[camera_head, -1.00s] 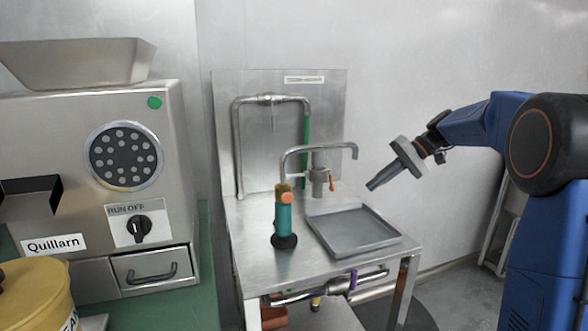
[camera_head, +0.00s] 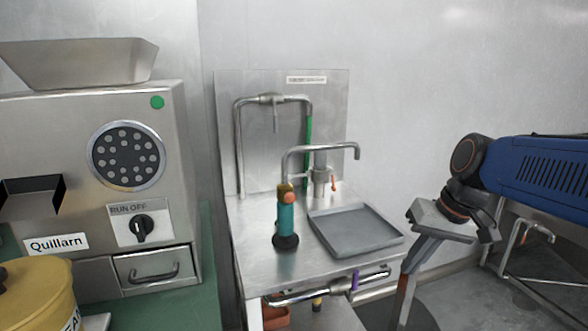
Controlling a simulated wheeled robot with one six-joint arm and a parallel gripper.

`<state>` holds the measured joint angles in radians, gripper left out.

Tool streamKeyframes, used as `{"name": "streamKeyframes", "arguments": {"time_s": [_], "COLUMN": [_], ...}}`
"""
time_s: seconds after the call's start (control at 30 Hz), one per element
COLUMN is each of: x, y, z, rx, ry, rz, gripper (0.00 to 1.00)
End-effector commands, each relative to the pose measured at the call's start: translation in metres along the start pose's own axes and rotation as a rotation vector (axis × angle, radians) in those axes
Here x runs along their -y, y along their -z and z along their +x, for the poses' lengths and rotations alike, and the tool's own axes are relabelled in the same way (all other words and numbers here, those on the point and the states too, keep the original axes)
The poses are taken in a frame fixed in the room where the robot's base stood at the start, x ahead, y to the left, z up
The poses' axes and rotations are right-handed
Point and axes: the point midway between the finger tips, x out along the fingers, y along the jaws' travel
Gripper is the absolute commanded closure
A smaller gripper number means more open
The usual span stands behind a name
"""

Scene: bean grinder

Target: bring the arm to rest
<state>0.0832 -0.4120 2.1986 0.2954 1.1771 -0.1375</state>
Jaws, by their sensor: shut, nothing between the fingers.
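My blue arm (camera_head: 545,175) reaches in from the right edge. My gripper (camera_head: 416,252) hangs from its dark wrist, pointing down, to the right of the steel stand. Its fingers look shut and empty. In the picture they overlap the stand's front right leg, so the fingertips are hard to make out and I cannot tell the gap to the leg.
A steel stand (camera_head: 262,262) with taps holds a grey tray (camera_head: 355,233) and a teal bottle-like object (camera_head: 286,217). The grinder (camera_head: 90,120) and a yellow canister (camera_head: 35,290) are at left. Another metal frame (camera_head: 530,228) stands behind my arm.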

Motion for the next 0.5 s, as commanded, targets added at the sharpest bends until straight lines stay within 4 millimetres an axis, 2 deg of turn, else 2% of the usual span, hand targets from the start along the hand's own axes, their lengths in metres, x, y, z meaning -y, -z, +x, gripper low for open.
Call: {"name": "streamKeyframes", "arguments": {"time_s": [0.03,0.2,0.4,0.5], "x": [-0.003,-0.02,-0.041,-0.049], "y": [-0.017,-0.062,-0.107,-0.124], "z": [0.002,0.012,0.027,0.033], "rx": [-0.017,-0.073,-0.144,-0.173], "ry": [-0.024,-0.104,-0.187,-0.216], "rz": [-0.009,-0.031,-0.063,-0.075], "gripper": [1.0,1.0,1.0,1.0]}}
